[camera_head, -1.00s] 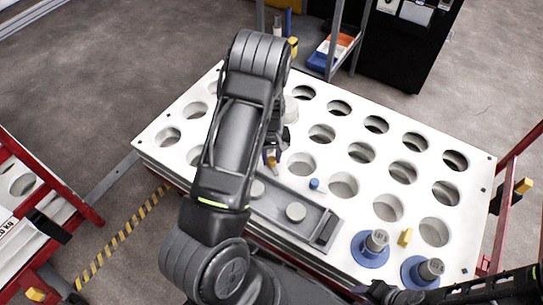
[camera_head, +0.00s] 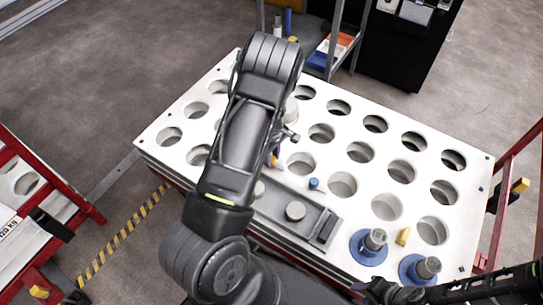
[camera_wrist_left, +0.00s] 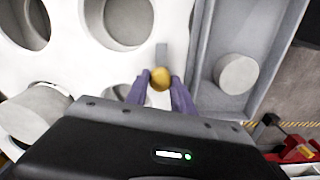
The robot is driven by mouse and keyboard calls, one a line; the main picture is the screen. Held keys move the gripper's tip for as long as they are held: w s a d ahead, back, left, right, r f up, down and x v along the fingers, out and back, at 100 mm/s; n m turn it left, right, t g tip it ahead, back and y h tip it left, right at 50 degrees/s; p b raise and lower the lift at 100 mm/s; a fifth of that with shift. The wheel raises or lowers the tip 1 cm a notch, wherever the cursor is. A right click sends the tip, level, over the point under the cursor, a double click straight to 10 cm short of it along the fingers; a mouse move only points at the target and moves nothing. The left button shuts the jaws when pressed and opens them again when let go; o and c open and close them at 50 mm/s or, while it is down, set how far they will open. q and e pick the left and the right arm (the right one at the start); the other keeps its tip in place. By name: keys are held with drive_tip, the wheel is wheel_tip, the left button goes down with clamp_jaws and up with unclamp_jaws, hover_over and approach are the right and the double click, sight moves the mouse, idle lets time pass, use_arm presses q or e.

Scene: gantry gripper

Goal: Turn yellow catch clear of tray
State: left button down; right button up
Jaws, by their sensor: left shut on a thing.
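My left gripper's purple fingers (camera_wrist_left: 160,92) are shut on the round yellow catch (camera_wrist_left: 160,76), beside the long wall of the grey tray (camera_wrist_left: 205,62). A grey strip extends from the catch, roughly parallel to that wall, over the white plate. The tray (camera_head: 325,228) lies on the white plate and holds pale round pieces (camera_head: 295,211). My right gripper (camera_head: 392,294) is at the bottom right, dark and small, and its jaws are unclear.
The white plate (camera_head: 468,215) has rows of round holes. A blue knob (camera_head: 314,183) stands near the tray. Two blue-based grey posts (camera_head: 370,247) and a small yellow block (camera_head: 403,236) are at the right front. Red frames flank the plate.

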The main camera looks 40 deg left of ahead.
idle(0.3)
use_arm(q)
drive_tip(key=c, duration=1.1)
unclamp_jaws()
drive_tip(key=shift+r, duration=0.1)
wheel_tip(320, 180, up, 8)
drive_tip(key=shift+f+p, duration=0.2)
drive_tip(key=shift+p, duration=0.5)
